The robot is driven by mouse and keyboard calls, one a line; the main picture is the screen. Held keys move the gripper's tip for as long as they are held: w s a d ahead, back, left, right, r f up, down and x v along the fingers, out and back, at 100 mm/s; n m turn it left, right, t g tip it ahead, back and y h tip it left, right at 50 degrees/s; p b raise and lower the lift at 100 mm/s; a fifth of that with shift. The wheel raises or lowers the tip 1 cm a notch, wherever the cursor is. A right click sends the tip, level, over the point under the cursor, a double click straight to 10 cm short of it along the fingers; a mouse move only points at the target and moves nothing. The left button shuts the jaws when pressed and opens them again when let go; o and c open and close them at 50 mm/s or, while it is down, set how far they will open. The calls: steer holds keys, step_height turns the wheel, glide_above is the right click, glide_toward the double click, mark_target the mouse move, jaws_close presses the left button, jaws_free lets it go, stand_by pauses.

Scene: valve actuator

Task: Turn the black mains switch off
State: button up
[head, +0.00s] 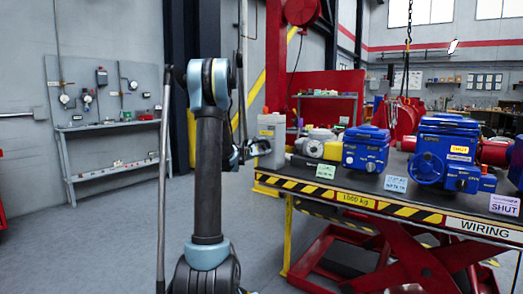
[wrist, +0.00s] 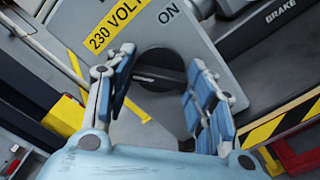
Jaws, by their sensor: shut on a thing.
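The black mains switch (wrist: 160,66) is a round black knob with a raised bar on the face of a grey box (wrist: 142,20). The box has a yellow "230 VOLT" label and the word "ON" in the wrist view. My gripper (wrist: 163,78) has one blue-padded finger on each side of the knob and is shut on it. In the head view the grey box (head: 271,138) stands at the left end of the lift table, with my gripper (head: 247,151) against its left side. The switch is hidden there.
The lift table (head: 413,212) has a yellow-black striped edge. Blue valve actuators (head: 366,148) and several small label cards stand on it to the right. A grey panel with a shelf (head: 118,126) is at the left wall. The floor between is clear.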

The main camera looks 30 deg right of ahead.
steer(key=shift+w+a+f+n, duration=0.1)
steer(key=shift+n, duration=0.6)
steer(key=o, duration=1.1)
steer(key=shift+c, duration=0.2)
steer(key=v, duration=1.2)
